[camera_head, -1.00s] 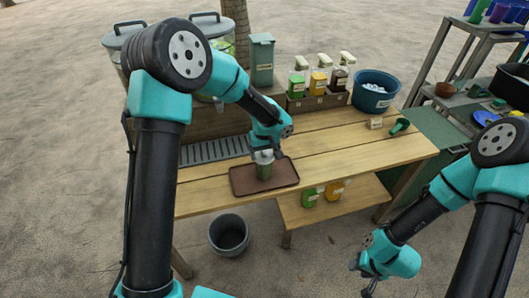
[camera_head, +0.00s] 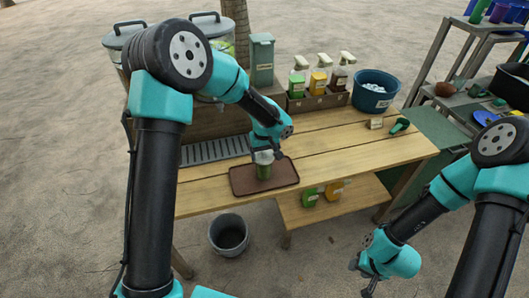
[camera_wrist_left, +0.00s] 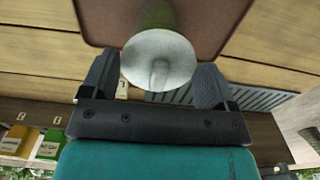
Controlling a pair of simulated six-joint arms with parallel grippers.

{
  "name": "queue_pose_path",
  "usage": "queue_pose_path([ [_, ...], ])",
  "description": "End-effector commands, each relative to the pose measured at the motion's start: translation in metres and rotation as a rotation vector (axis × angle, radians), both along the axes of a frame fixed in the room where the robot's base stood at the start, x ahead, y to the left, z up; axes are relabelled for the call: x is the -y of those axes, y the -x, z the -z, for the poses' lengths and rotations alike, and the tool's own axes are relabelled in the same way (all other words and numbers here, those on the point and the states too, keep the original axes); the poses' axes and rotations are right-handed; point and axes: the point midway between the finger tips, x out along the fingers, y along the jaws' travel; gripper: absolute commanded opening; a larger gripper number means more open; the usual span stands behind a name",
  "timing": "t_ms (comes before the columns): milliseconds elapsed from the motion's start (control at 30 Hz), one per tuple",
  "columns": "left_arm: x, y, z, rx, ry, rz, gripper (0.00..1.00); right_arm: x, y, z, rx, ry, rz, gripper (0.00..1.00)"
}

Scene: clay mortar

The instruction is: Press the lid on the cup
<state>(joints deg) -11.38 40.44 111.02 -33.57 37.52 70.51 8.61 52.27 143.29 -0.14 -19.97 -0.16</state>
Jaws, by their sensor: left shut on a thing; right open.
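The green cup (camera_head: 264,172) stands upright on the brown tray (camera_head: 285,180) on the wooden table. The pale, whitish lid (camera_wrist_left: 158,60) is between the fingers of my left gripper (camera_wrist_left: 155,85) in the left wrist view, with the green cup (camera_wrist_left: 160,14) directly behind it. In the head view the lid (camera_head: 264,157) is at the top of the cup, under my left gripper (camera_head: 266,153). Whether it is fully seated on the rim I cannot tell. My right gripper (camera_head: 367,279) is open and empty, low at the right, away from the table.
A grey slatted drain (camera_head: 213,150) lies behind the tray. Several bottles in a wooden caddy (camera_head: 318,101) and a blue tub (camera_head: 375,92) stand at the back. A grey bucket (camera_head: 229,234) is on the ground in front. The table's right part is mostly clear.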

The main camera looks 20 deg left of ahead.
Motion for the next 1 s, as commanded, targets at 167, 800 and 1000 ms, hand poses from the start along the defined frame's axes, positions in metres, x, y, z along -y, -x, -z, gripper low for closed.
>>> queue_pose_path([
  [167,-0.0001,0.0001,0.0003,0.0,0.0,0.0,0.59,0.0,0.0,0.0,0.0,0.0,0.0,0.43],
  [800,0.0,0.0,0.0008,0.0,0.0,0.0,0.59,0.0,0.0,0.0,0.0,0.0,0.0,0.43],
  [1000,0.0,0.0,0.0007,0.0,0.0,0.0,0.98,0.0,0.0,0.0,0.0,0.0,0.0,0.43],
])
